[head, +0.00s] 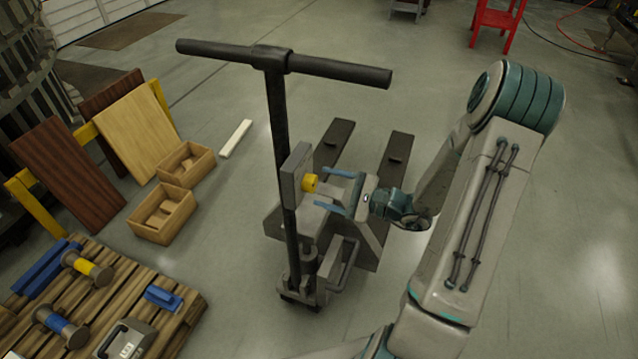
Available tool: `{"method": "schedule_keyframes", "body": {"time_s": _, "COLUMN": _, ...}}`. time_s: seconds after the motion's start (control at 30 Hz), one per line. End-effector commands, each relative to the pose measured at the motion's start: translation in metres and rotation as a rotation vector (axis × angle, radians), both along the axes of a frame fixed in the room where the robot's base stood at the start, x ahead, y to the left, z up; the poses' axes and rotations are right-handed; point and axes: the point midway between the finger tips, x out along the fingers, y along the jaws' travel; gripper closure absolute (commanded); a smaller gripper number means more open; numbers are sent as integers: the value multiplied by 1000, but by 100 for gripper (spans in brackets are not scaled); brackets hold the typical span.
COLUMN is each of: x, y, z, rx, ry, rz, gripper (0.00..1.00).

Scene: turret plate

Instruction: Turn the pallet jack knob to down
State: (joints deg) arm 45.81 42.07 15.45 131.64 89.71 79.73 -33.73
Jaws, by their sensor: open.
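The pallet jack (283,160) stands on the floor in the middle of the head view, with a black T-handle on top and two dark forks behind. A grey plate (295,180) is fixed to its upright post. The yellow knob (310,183) sticks out from the right face of this plate. My gripper (331,190) comes from the right with its two blue fingers spread, pointing left at the knob. The fingertips are close to the knob, one on the far side and one on the near side. I cannot tell whether they touch it. The knob's setting is too small to read.
A wooden pallet (190,304) at the lower left carries blue and yellow rolls and a grey box. Two wooden boxes (165,215) and leaning boards (65,175) stand at the left. A red stool (497,20) is far back. The floor right of the jack is open.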

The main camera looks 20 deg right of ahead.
Motion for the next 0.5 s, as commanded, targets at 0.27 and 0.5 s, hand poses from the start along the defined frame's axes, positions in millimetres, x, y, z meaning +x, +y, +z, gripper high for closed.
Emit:
{"method": "schedule_keyframes", "body": {"time_s": 0.27, "x": 15, "y": 22, "z": 0, "rx": 0, "ry": 0, "rz": 1, "gripper": 37}}
{"method": "schedule_keyframes", "body": {"time_s": 0.5, "x": 16, "y": 24, "z": 0, "rx": -1, "ry": 0, "rz": 1, "gripper": 37}}
